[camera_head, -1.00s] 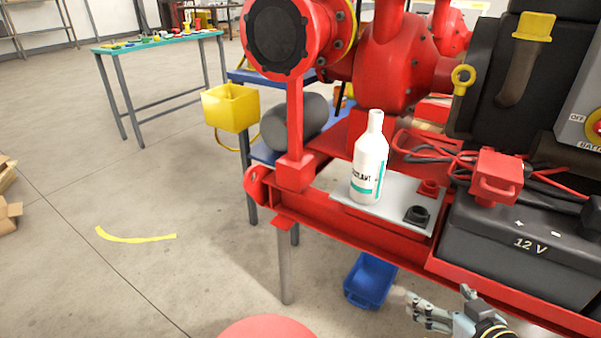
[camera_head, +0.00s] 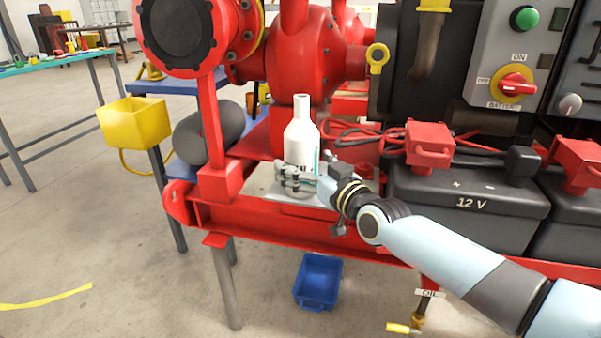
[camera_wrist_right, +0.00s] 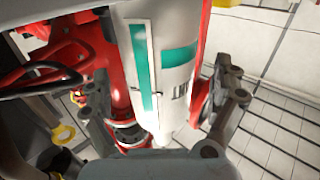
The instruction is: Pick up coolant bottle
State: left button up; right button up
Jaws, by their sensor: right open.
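The coolant bottle (camera_head: 301,138) is white with a teal label and stands upright on the light grey plate (camera_head: 262,189) at the skid's front. My right gripper (camera_head: 295,178) reaches in from the right at the bottle's lower body. It hides part of the bottle's base and the plate. In the right wrist view the bottle (camera_wrist_right: 163,65) lies between the two spread fingers, with one finger on each side. The fingers are open; contact with the bottle cannot be told. My left gripper is not in view.
Black 12 V batteries (camera_head: 455,200) with red terminal covers stand to the right of the bottle. Red and black cables (camera_head: 350,135) run behind it. The red pump (camera_head: 305,55) rises at the back. A blue bin (camera_head: 318,282) is below, and a yellow box (camera_head: 135,122) stands left.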

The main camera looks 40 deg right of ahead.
jog(key=shift+w+f, duration=0.1)
jog(key=shift+w, duration=1)
jog(key=c, duration=1.4)
